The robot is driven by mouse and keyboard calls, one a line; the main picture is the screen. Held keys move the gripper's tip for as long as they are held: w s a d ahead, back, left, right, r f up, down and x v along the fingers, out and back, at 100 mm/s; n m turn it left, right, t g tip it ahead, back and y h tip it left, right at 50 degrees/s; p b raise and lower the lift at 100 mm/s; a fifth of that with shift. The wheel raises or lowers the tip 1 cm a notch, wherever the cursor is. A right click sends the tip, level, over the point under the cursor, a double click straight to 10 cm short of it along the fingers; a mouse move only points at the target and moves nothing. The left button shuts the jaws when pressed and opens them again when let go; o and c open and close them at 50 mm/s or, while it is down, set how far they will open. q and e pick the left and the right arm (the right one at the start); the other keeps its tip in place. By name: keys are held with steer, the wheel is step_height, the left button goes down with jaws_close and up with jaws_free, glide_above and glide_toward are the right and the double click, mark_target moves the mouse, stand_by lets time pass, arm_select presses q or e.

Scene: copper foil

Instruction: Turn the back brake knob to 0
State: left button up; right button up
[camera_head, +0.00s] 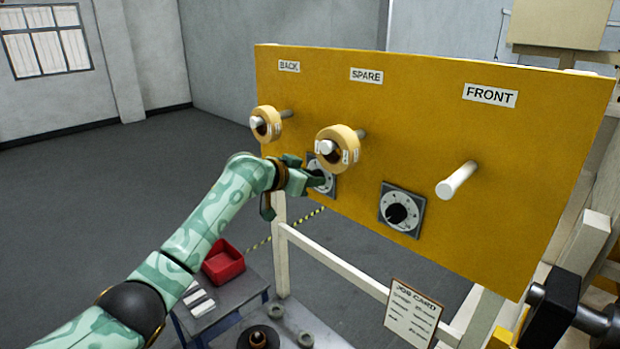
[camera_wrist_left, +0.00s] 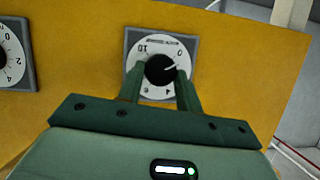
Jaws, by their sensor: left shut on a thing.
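The back brake knob (camera_wrist_left: 158,69) is a black round knob on a white numbered dial (camera_wrist_left: 146,84) with a grey square plate. My left gripper's fingers (camera_wrist_left: 160,85) stand on both sides of it and are shut on it. The knob's white mark points to the upper right, close to a numeral that looks like 0; the exact reading is too small to tell. In the head view my left gripper (camera_head: 312,180) reaches the panel at this dial (camera_head: 329,188) and covers most of the knob. My right gripper is in neither view.
The yellow panel (camera_head: 430,130) carries BACK, SPARE and FRONT labels. Tape rolls hang on the back peg (camera_head: 266,124) and spare peg (camera_head: 338,147), close above my left arm. The front peg (camera_head: 457,180) is bare. The front dial (camera_head: 402,210) is to the right. A red bin (camera_head: 223,262) stands below.

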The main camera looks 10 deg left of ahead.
arm_select(q)
steer(key=shift+a+f+n+g+h, duration=0.1)
steer(key=shift+f+n+g+h, duration=0.25)
steer(key=shift+n, duration=0.35)
stand_by(0.3)
steer(key=o, duration=1)
steer(key=shift+w+r, duration=0.1)
steer(key=shift+r, duration=0.05)
steer(key=shift+h, duration=0.25)
steer(key=shift+r, duration=0.1)
